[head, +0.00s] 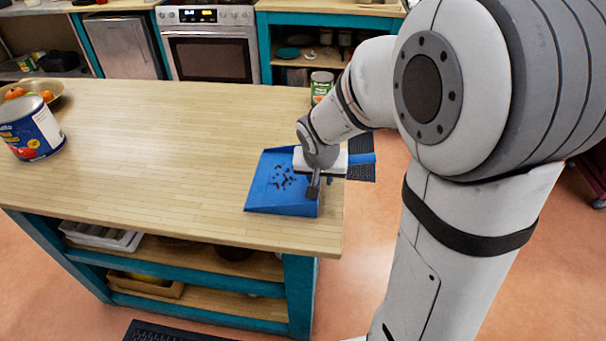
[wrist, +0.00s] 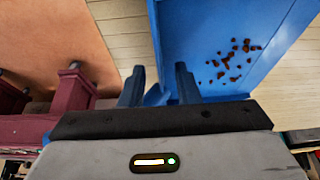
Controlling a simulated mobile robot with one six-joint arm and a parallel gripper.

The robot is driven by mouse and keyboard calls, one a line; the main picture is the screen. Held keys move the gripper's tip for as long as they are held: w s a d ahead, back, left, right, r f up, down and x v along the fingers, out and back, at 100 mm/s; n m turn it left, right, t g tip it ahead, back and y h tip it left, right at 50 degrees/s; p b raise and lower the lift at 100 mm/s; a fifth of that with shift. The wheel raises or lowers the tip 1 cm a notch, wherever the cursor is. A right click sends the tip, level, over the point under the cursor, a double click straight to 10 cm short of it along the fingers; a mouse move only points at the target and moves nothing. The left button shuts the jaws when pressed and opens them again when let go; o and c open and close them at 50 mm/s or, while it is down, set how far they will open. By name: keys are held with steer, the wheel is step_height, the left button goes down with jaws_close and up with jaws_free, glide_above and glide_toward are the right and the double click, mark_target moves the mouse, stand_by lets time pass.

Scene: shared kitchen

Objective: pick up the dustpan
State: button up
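The blue dustpan (head: 262,198) lies on the wooden counter near its right end, with dark brown crumbs in its pan. Its blue handle (head: 362,158) points right, past the counter's edge. My gripper (head: 315,190) is over the handle side of the pan, and my wrist hides part of the dustpan. In the wrist view the pan (wrist: 185,45) fills the upper right. The two fingers of my gripper (wrist: 160,86) stand apart, with a blue part of the dustpan showing between them. I cannot tell whether either finger touches it.
A large can (head: 30,130) and a bowl of fruit (head: 50,88) stand at the counter's left. A smaller can (head: 321,87) stands at the back right corner. The middle of the counter (head: 170,150) is clear. A stove (head: 212,50) is behind.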

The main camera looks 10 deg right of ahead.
steer(key=shift+w+f, duration=0.1)
steer(key=shift+f, duration=0.3)
jaws_close()
